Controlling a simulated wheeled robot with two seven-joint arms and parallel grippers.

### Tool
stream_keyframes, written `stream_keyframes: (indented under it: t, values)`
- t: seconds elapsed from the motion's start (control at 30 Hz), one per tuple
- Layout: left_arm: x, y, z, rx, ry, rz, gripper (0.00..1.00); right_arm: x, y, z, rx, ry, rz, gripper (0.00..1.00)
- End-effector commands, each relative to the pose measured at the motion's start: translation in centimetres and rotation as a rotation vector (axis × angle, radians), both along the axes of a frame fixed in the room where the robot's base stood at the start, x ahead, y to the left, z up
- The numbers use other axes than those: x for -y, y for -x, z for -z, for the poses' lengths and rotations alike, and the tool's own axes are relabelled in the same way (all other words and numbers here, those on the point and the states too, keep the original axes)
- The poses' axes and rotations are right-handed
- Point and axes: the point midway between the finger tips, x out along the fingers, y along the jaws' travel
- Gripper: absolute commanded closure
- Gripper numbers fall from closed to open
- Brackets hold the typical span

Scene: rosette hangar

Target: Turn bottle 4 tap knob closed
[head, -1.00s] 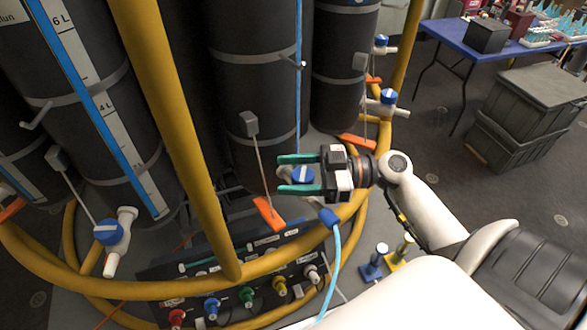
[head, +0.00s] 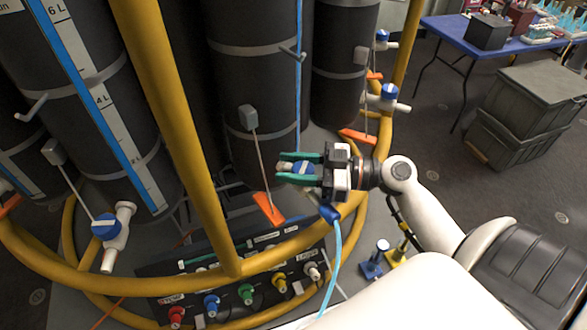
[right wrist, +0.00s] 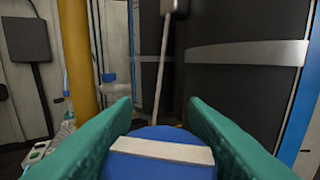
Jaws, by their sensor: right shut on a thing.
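My right gripper (head: 284,167) has its green fingers on both sides of a blue tap knob (head: 303,168), shut on it, in front of the middle black bottle (head: 252,100). In the right wrist view the blue knob (right wrist: 160,160) lies between the fingers (right wrist: 158,112), its pale bar running left to right. The tap body is mostly hidden by the gripper. No number shows on this bottle. My left gripper is not in view.
Yellow rails (head: 165,120) stand in front of the bottles. Other blue-knobbed taps are at left (head: 106,226) and right (head: 389,92). A light-blue hose (head: 334,260) hangs below the gripper. A panel of coloured fittings (head: 245,294) is at the bottom.

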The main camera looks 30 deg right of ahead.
Motion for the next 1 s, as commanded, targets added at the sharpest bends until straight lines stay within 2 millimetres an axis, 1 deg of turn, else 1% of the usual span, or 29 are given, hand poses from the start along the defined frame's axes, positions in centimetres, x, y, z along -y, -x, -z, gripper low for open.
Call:
stream_keyframes:
  t: [0.03,0.1,0.27,0.37,0.6,0.8,1.0]
  values:
    - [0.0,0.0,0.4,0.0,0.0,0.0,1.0,0.0,0.0,0.1,0.002,-0.002,0.038,0.83]
    - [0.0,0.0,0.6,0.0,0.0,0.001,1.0,0.1,0.0,0.1,0.003,-0.002,0.097,0.83]
    - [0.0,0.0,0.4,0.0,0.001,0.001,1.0,0.3,-0.2,-0.1,0.001,-0.003,0.238,0.83]
    - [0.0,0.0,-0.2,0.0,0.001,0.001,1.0,0.4,-0.3,-0.3,0.0,-0.003,0.322,0.83]
    - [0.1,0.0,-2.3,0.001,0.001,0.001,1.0,0.7,-0.5,-0.5,0.0,-0.004,0.499,0.83]
    - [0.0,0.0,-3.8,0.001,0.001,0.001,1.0,0.9,-0.6,-0.5,0.001,-0.004,0.599,0.84]
    - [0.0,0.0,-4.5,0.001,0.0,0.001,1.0,1.0,-0.6,-0.2,0.001,-0.003,0.65,0.84]
